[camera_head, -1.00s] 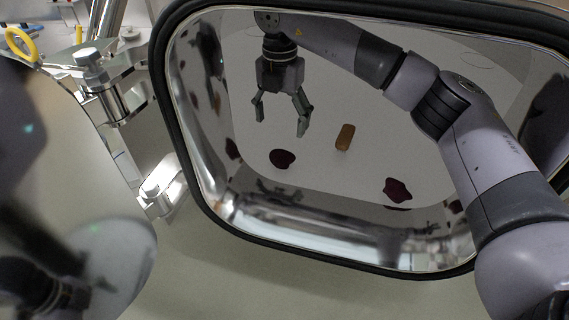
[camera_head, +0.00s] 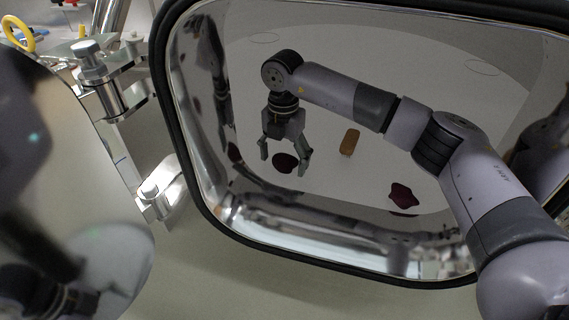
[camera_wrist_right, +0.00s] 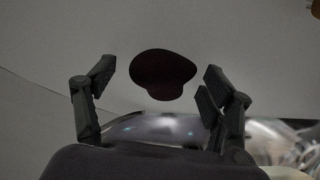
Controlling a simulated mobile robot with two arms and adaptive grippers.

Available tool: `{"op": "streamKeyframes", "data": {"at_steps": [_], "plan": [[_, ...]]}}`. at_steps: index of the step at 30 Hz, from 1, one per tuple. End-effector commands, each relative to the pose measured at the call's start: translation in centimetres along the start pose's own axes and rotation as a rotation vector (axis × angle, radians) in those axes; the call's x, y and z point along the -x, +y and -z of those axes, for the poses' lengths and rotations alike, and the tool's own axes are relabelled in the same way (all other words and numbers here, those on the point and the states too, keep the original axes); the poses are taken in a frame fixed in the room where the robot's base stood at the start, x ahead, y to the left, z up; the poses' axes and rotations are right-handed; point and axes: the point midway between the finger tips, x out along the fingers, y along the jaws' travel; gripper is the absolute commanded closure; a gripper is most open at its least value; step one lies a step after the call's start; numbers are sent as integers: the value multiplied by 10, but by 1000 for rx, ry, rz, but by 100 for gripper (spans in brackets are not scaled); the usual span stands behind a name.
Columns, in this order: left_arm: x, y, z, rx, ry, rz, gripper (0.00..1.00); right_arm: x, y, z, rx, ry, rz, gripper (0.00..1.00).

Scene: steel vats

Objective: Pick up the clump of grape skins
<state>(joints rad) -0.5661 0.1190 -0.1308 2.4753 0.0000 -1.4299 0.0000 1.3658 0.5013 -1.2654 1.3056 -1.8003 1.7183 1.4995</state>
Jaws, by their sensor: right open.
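A dark red clump of grape skins (camera_head: 285,163) lies on the pale floor of the steel vat, near the vat's front wall. A second dark red clump (camera_head: 403,195) lies further right. My right gripper (camera_head: 284,166) reaches in through the vat opening, points down and is open, with the first clump showing between its fingers. In the right wrist view the clump (camera_wrist_right: 163,75) lies ahead of the open fingertips (camera_wrist_right: 157,82), roughly centred between them and not gripped. My left gripper is not in view.
A brown oblong block (camera_head: 350,142) lies on the vat floor right of the gripper. The vat opening has a dark rubber rim (camera_head: 330,267). The shiny inner wall mirrors the clumps and arm. An open steel door with hinges (camera_head: 100,85) stands at left.

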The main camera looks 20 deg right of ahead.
Motion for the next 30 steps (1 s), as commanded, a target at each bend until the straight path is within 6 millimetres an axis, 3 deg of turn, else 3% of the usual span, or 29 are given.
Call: {"op": "streamKeyframes", "data": {"at_steps": [2,27,30], "plan": [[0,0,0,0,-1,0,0,0,0,0,0,0,0,25],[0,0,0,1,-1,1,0,1,0,0,0,0,0,81],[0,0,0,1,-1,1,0,1,0,0,0,0,0,81]]}}
